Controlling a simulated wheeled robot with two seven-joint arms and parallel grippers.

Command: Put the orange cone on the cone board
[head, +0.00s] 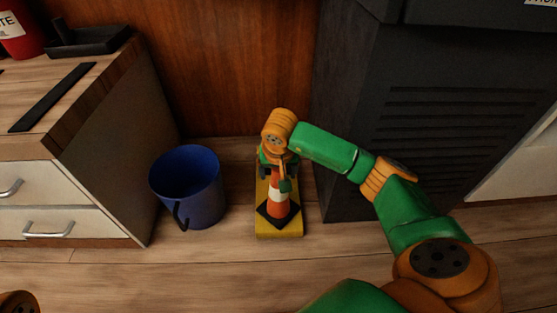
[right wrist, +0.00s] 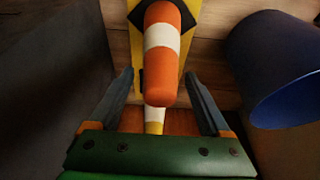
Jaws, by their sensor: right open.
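The orange cone (head: 280,203) has a white band and a black square base. It stands upright on the yellow cone board (head: 265,229), toward its near end, on the floor. In the right wrist view the cone (right wrist: 161,50) points toward the camera over the yellow board (right wrist: 189,8). My right gripper (head: 279,178) is at the cone's upper part. In the right wrist view its fingers (right wrist: 158,78) are spread apart, one on each side of the cone, with visible gaps. The gripper hides the board's far part in the head view. My left gripper is out of view.
A blue bucket (head: 187,187) stands on the floor just left of the board. A drawer cabinet (head: 85,195) is farther left, and a dark vented cabinet (head: 345,150) is close on the right. A yellow-and-white piece (right wrist: 155,118) shows beyond the cone. Floor in front is clear.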

